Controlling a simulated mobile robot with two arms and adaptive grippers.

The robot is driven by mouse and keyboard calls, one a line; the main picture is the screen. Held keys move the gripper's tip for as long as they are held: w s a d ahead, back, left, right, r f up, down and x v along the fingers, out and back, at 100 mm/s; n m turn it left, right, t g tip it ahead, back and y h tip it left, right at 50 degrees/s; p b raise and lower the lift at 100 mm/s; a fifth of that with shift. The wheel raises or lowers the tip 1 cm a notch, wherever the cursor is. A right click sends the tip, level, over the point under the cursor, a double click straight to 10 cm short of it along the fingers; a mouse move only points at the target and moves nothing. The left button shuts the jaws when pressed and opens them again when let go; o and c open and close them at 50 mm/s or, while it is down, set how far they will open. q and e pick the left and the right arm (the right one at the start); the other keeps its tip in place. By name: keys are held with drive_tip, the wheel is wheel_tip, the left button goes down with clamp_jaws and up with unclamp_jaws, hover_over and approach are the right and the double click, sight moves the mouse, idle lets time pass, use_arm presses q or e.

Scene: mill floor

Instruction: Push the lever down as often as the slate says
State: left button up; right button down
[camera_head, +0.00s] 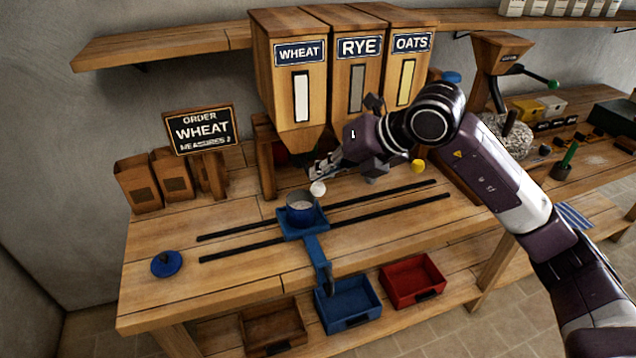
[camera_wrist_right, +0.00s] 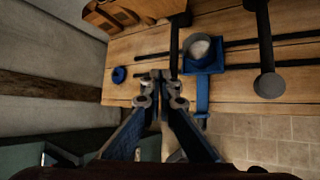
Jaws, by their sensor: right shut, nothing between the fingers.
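The slate (camera_head: 202,129) on the bench's left reads ORDER, WHEAT, MEASURES and a small figure that looks like 2. The wheat hopper (camera_head: 287,95) is the leftmost of three. A pale round knob (camera_head: 318,189), seemingly a lever's end, shows below it; its arm is mostly hidden. My right gripper (camera_head: 322,171) is shut and empty, close above the knob; I cannot tell whether they touch. Its closed fingertips also show in the right wrist view (camera_wrist_right: 158,80). A blue cup (camera_head: 301,212) with pale contents stands on the blue carriage (camera_head: 318,250). My left gripper is out of view.
Two dark rails (camera_head: 410,203) run along the bench. Paper bags (camera_head: 140,184) and a blue lid (camera_head: 166,264) are at left. Rye (camera_head: 357,80) and oats (camera_head: 404,75) hoppers adjoin; a yellow knob (camera_head: 418,166) is right. Blue (camera_head: 348,318) and red (camera_head: 410,292) bins are below.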

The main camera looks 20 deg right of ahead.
sight(324, 189)
drive_tip(key=shift+f+b, duration=2.25)
drive_tip(key=shift+f, duration=0.35)
idle(1.7)
drive_tip(key=shift+r, duration=0.15)
idle(0.5)
drive_tip(key=shift+r+p, duration=2.05)
drive_tip(key=shift+r, duration=0.8)
drive_tip(key=shift+r+p, duration=1.7)
drive_tip(key=shift+r, duration=0.8)
